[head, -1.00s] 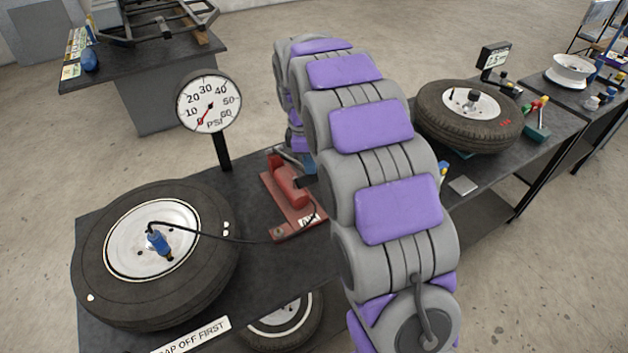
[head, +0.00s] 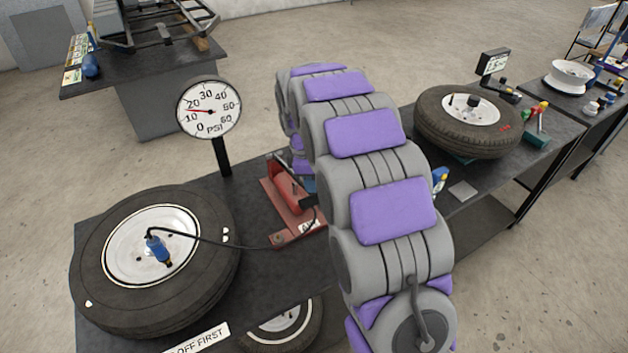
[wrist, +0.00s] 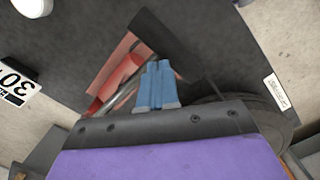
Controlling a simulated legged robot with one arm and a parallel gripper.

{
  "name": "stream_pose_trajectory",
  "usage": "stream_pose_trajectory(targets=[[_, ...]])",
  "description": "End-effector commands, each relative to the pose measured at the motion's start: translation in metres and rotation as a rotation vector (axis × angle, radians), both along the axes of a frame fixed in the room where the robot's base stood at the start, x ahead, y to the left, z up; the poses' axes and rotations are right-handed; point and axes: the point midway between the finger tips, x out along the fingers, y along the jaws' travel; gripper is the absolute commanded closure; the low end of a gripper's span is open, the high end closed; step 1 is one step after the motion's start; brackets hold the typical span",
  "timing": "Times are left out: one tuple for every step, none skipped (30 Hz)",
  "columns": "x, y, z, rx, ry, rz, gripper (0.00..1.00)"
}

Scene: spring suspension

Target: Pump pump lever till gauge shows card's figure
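The red foot-style pump (head: 285,190) stands on the dark bench, with a black hose to the left tyre's blue valve fitting (head: 158,247). The round gauge (head: 209,107) has its red needle between 10 and 20 PSI. A white card reading 30 (wrist: 14,84) shows at the left of the wrist view. My gripper (wrist: 157,68) has its blue fingers side by side, shut, just at a dark bar (wrist: 165,42) over the pump, seemingly the lever. I cannot tell whether they touch it. In the head view my arm hides most of the gripper and lever.
The left tyre (head: 155,258) lies flat on the bench. A strip reading OFF FIRST (head: 197,340) is on the front edge. Another tyre (head: 470,120) and a small display (head: 493,62) stand on the right. A lower tyre (head: 285,325) shows under the bench.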

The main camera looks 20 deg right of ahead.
Motion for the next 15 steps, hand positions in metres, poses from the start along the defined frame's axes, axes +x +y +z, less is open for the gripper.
stream_pose_trajectory(targets=[[-0.0006, 0.0002, -0.0023, 0.001, 0.002, 0.000, 1.00], [-0.0006, 0.0002, -0.0027, 0.001, 0.002, 0.000, 1.00], [-0.0006, 0.0002, -0.0027, 0.000, 0.001, 0.000, 1.00], [-0.0006, 0.0002, -0.0026, 0.000, 0.001, 0.000, 1.00], [-0.0006, 0.0002, -0.0026, 0.000, 0.001, 0.000, 1.00], [-0.0006, 0.0002, -0.0025, 0.000, 0.001, 0.000, 1.00], [-0.0006, 0.0002, -0.0025, 0.000, 0.001, 0.000, 1.00], [-0.0006, 0.0001, -0.0025, 0.000, 0.001, 0.000, 1.00], [-0.0006, 0.0001, -0.0026, 0.000, 0.001, 0.000, 1.00], [-0.0006, 0.0001, -0.0026, 0.000, 0.001, 0.000, 1.00], [-0.0006, 0.0001, -0.0026, 0.000, 0.001, 0.000, 1.00], [-0.0004, 0.0002, -0.0025, 0.000, 0.001, 0.000, 1.00], [-0.0003, 0.0008, -0.0021, 0.000, 0.001, 0.000, 1.00], [0.0002, 0.0017, -0.0015, 0.000, 0.001, 0.000, 1.00], [0.0012, 0.0041, 0.0001, 0.000, 0.001, 0.001, 1.00]])
